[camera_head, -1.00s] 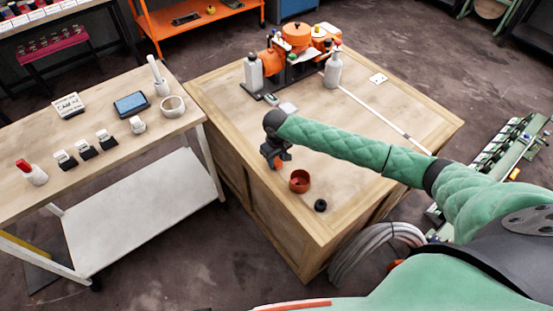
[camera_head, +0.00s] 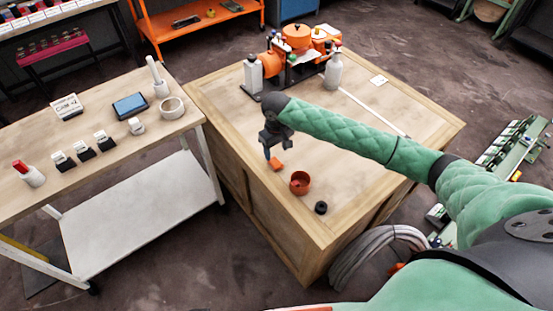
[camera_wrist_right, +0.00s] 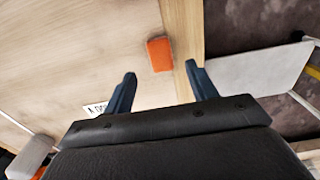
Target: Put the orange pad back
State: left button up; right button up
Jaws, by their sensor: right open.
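The orange pad (camera_head: 277,164) is a small block lying on the wooden worktable, close to its left edge. It also shows in the right wrist view (camera_wrist_right: 159,54), just beyond the fingertips and roughly centred between them. My right gripper (camera_head: 271,153) is above the pad with its fingers pointing down. In the right wrist view the two dark fingers (camera_wrist_right: 160,70) are spread apart with nothing between them. My left gripper is not in view.
An orange-brown cup (camera_head: 300,183) and a black ring (camera_head: 320,207) stand near the pad. An orange machine (camera_head: 297,37) and a white bottle (camera_head: 333,72) stand at the back. A side table (camera_head: 85,175) holds several small items at left.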

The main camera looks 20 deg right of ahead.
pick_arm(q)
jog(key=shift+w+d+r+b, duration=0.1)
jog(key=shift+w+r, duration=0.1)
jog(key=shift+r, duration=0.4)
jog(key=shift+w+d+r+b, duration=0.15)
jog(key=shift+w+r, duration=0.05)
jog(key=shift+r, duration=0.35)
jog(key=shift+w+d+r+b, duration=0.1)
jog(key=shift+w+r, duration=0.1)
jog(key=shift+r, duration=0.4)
pick_arm(e)
jog(key=shift+r, duration=2.55)
